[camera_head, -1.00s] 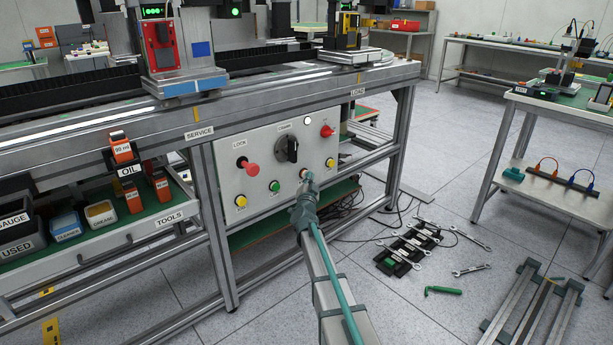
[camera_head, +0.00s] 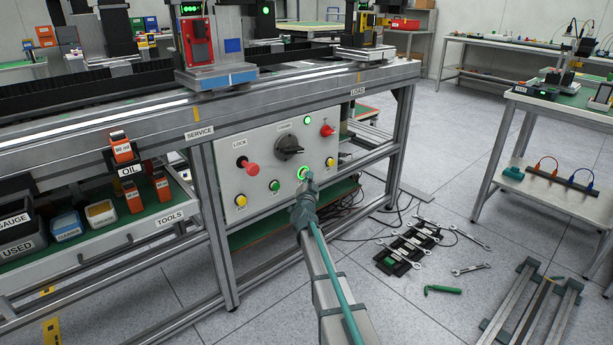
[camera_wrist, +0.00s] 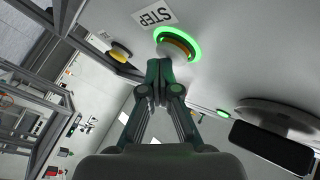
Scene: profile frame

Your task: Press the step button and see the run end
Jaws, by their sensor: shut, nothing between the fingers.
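The step button (camera_wrist: 177,46) has a ring glowing green in the wrist view, beside a label reading STEP (camera_wrist: 154,16). The same lit button (camera_head: 303,172) shows low on the grey control panel (camera_head: 262,196) in the head view. My gripper (camera_wrist: 160,66) is shut and empty, its fingertips at the button's lower edge. Whether they touch it I cannot tell. In the head view my gripper (camera_head: 309,180) partly covers the button. A round lamp (camera_head: 308,120) at the panel's top glows green.
The panel also bears a red mushroom knob (camera_head: 252,168), a black rotary switch (camera_head: 290,148), a red switch (camera_head: 327,130), and yellow and green buttons. Above it, carriages (camera_head: 215,78) stand on the rail. Wrenches (camera_head: 412,243) lie on the floor to the right.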

